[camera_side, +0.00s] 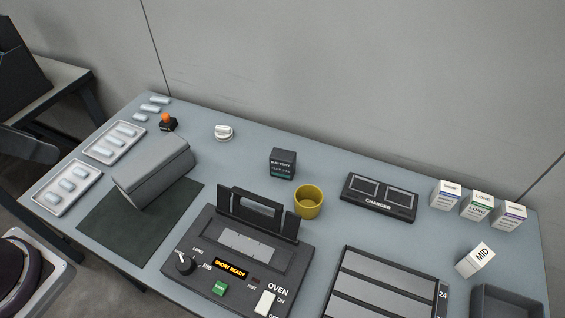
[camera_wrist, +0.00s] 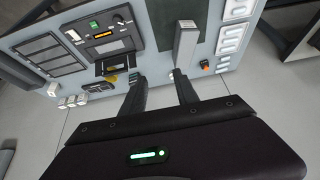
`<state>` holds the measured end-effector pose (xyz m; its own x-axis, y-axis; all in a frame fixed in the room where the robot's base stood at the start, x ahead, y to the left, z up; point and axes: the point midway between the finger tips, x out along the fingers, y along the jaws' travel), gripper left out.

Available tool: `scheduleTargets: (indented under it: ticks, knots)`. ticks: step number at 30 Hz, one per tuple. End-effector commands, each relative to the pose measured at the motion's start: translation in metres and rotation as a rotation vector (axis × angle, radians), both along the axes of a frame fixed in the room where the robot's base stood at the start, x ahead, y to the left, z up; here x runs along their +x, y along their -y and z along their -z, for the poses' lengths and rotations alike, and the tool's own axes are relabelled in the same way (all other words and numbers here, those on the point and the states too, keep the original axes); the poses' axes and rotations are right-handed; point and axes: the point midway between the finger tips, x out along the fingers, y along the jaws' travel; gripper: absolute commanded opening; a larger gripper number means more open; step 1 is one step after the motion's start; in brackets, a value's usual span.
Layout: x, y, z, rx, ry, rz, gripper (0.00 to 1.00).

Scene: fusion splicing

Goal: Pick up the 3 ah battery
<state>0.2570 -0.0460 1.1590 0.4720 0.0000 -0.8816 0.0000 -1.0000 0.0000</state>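A small dark box-shaped battery (camera_side: 282,164) stands upright on the bench in the side view, behind and a little left of the yellow cup. It has a pale word on its front and a green-tinged lower label; the rating is too small to read surely. My gripper (camera_wrist: 157,78) shows in the wrist view with its two dark fingers spread apart and nothing between them. It points toward the bench from some distance. In the wrist view the battery is hard to make out, near or partly behind the left finger. My gripper is not visible in the side view.
A yellow cup (camera_side: 308,202) stands close in front of the battery, and the oven (camera_side: 232,279) with its raised lid is nearer the camera. The charger (camera_side: 379,197) lies to the right. A white round item (camera_side: 224,133) sits to the left. Bench around the battery's back is clear.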

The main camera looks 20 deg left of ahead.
Motion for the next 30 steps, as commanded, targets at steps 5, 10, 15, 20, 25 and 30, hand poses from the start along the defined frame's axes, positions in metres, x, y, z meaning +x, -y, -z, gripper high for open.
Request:
scheduleTargets:
  ticks: [5, 10, 15, 20, 25, 30]
  knots:
    - [0.0, 0.0, 0.0, 0.0, 0.0, 0.0, 0.62]
    - [0.0, 0.0, 0.0, 0.0, 0.0, 0.0, 0.62]
    - [0.008, 0.005, -0.002, -0.026, -0.027, -0.014, 0.62]
    - [0.072, 0.042, -0.006, -0.226, -0.217, -0.129, 0.62]
    - [0.169, 0.091, 0.022, -0.519, -0.478, -0.33, 0.62]
    - [0.263, 0.127, 0.091, -0.821, -0.75, -0.591, 0.62]
